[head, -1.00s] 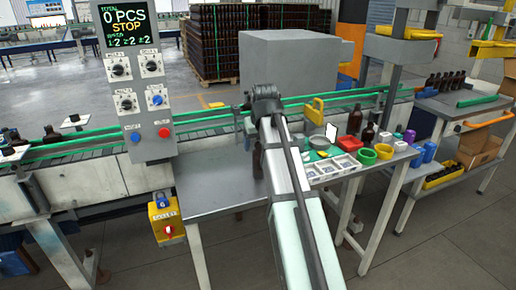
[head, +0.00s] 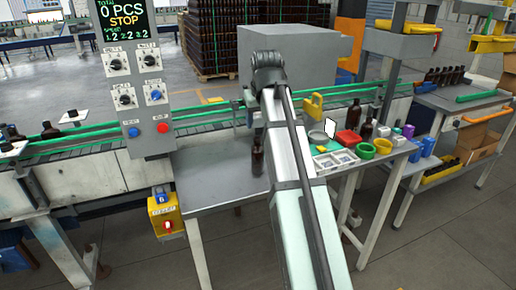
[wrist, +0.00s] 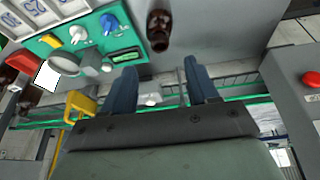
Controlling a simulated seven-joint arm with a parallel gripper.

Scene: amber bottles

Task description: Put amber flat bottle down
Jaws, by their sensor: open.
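The amber flat bottle (head: 257,160) stands upright on the grey metal table, just left of my arm in the head view, partly hidden by it. In the wrist view an amber bottle (wrist: 159,30) shows beyond my fingertips, beside the green board, clear of the fingers. My gripper (wrist: 161,68) is open, with its two blue fingers spread and nothing between them.
The table (head: 215,178) has bare room left of the bottle. A control panel (head: 137,85) and conveyor stand behind and left.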

